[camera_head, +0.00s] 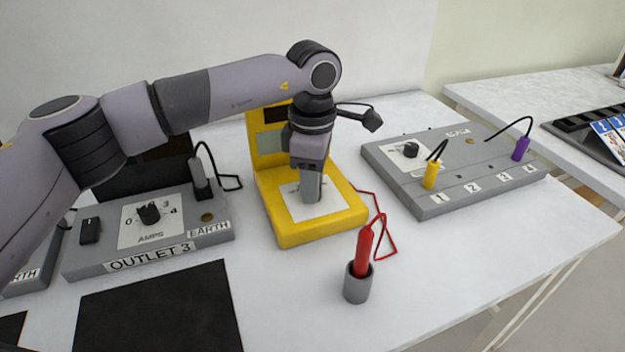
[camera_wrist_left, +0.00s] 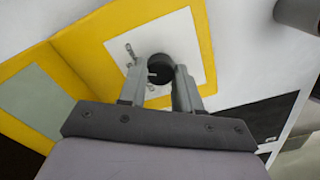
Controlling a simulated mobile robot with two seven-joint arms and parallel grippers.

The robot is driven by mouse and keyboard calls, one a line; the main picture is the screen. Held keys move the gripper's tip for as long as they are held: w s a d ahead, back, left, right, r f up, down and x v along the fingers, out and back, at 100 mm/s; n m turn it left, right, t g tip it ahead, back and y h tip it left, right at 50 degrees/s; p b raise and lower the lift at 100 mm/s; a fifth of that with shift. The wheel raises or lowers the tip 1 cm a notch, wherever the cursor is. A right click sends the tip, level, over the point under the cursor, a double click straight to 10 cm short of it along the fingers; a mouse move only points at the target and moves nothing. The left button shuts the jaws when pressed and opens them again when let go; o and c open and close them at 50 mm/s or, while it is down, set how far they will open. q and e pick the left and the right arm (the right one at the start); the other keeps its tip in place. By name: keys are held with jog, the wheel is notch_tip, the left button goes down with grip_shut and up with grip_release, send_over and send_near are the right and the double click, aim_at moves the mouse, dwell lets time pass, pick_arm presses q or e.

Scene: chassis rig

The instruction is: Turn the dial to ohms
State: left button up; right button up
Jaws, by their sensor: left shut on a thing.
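The yellow multimeter (camera_head: 290,236) stands on the table in the head view, with a white dial plate (camera_head: 335,204) on its flat base and a grey screen on its upright back. In the left wrist view the black dial (camera_wrist_left: 160,68) sits on the white plate (camera_wrist_left: 190,40), with a light pointer mark. My left gripper (camera_head: 311,200) points down over the plate. In the left wrist view its fingers (camera_wrist_left: 158,84) stand on both sides of the dial, shut on it. In the head view the fingers hide the dial. The plate's labels are not readable. My right gripper is not in view.
A red probe (camera_head: 364,250) stands in a grey holder (camera_head: 357,287) in front of the meter, with a red wire. The OUTLET 3 box (camera_head: 215,232) is on the left. A grey panel (camera_head: 400,190) with yellow and purple plugs is on the right. The front right table is clear.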

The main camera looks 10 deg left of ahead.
pick_arm(q)
jog(key=shift+r+m, duration=0.1)
jog(key=shift+m, duration=1)
jog(key=o, duration=1)
jog(key=shift+o, duration=0.2)
notch_tip(320, 180, up, 7)
jog(key=shift+r, duration=0.1)
